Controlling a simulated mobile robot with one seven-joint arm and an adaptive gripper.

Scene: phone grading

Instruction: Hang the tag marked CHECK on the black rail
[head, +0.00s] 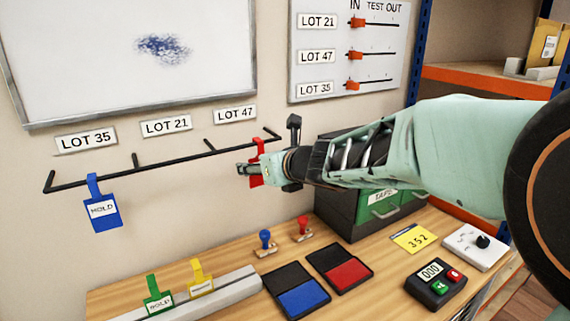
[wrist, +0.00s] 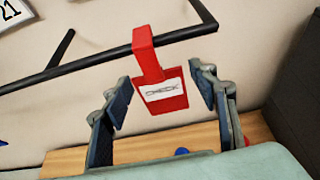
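The red tag (head: 257,148) marked CHECK hangs by its hook over the black rail (head: 180,160), near the rail's right end below the LOT 47 label. In the wrist view the red tag (wrist: 163,97) hangs slightly tilted, with its hook over the rail (wrist: 100,66) and its printed face toward me. My gripper (head: 247,171) is at the tag in the head view. In the wrist view my gripper (wrist: 160,96) is open, one finger on each side of the tag, with gaps between. Part of the tag is hidden behind my gripper in the head view.
A blue HOLD tag (head: 103,211) hangs at the rail's left end. Green (head: 157,297) and yellow (head: 201,278) tags sit on a grey holder (head: 233,287). Stamps, ink pads and a green-drawer cabinet (head: 338,207) stand on the bench below. The middle of the rail is free.

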